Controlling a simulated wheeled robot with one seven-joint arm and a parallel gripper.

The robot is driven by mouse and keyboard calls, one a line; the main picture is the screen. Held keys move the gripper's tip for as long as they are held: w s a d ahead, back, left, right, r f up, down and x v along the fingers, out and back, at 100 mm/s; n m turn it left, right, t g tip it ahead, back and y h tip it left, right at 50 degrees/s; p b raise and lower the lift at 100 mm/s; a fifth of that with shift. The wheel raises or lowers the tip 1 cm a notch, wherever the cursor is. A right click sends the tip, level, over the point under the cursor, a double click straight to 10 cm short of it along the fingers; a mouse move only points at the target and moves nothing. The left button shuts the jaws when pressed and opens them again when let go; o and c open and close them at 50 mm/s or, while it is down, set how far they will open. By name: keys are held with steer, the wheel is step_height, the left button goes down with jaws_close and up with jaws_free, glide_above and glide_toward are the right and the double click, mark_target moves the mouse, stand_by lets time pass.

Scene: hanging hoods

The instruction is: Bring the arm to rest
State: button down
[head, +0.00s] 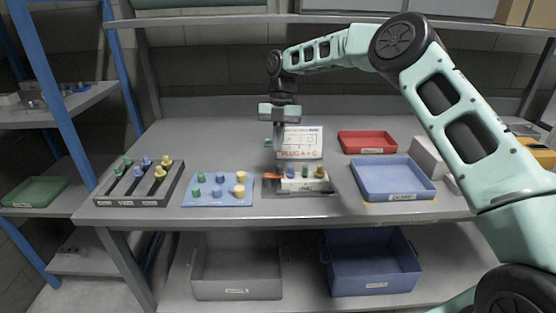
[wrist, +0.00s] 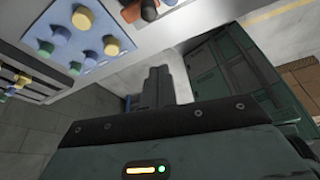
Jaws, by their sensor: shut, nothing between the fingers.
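My arm reaches in from the right in the head view and bends down over the workbench (head: 150,217). My gripper (head: 279,146) points down above the middle of the bench, in front of a small sign (head: 301,140). Its fingers also show in the wrist view (wrist: 158,88), closed together with nothing between them. Below it is a white block (head: 304,186) with several coloured plugs, on a dark base. The gripper appears apart from the block and its plugs. The sign's lower line reads "PLUG A + C".
A blue board (head: 217,201) with several plugs and a dark slotted rack (head: 121,194) stand left. A blue tray (head: 393,194) and red tray (head: 367,150) stand right. Grey (head: 237,279) and blue bins (head: 372,276) sit below. A shelf edge (head: 210,20) crosses above.

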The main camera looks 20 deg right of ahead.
steer(key=shift+w+d+r, duration=0.1)
steer(key=shift+w+r, duration=0.1)
steer(key=shift+r, duration=0.45)
